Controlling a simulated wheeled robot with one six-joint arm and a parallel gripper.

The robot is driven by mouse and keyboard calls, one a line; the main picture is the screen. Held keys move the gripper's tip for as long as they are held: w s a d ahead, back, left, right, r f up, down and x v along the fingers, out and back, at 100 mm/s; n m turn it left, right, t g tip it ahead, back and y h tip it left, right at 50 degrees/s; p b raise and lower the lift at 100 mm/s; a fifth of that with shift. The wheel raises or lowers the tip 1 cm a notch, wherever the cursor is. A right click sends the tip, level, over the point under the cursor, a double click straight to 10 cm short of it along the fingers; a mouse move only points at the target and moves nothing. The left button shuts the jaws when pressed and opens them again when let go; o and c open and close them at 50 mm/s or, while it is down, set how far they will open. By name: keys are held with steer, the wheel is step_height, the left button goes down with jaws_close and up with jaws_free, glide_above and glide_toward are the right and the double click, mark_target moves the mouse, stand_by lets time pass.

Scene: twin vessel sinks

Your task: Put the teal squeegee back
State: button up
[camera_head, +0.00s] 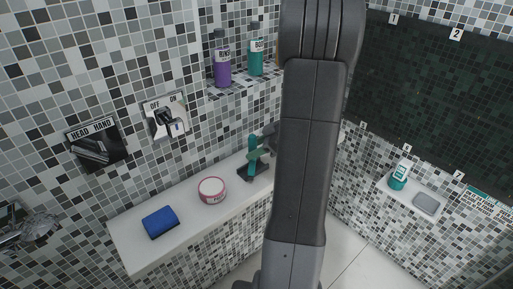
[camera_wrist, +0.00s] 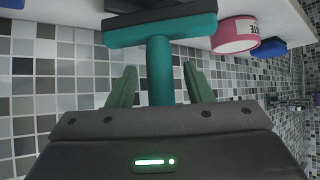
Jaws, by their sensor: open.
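The teal squeegee (camera_head: 252,143) stands with its handle up at the right end of the white ledge. A black piece (camera_head: 252,171) lies at its foot; I cannot tell whether it is a holder or part of the squeegee. In the wrist view the teal squeegee (camera_wrist: 160,38) shows its wide head, with the handle running between my fingers. My gripper (camera_wrist: 159,68) is open, one green finger on each side of the handle, with visible gaps. In the head view my arm hides most of the gripper.
Purple (camera_head: 222,65) and teal (camera_head: 256,60) bottles stand on a shelf above. A teal-labelled bottle (camera_head: 398,177) and grey bar (camera_head: 426,203) sit on the right ledge.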

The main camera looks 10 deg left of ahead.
mark_target(255, 136)
steer(key=b+v, duration=0.1)
steer(key=v, duration=1.1)
steer(key=p+x, duration=0.1)
steer(key=x, duration=1.1)
steer(key=shift+a, duration=0.1)
step_height(255, 136, up, 3)
steer(key=shift+r, duration=0.25)
steer(key=shift+r+b, duration=0.3)
steer(key=shift+r, duration=0.3)
steer(key=shift+f, duration=0.1)
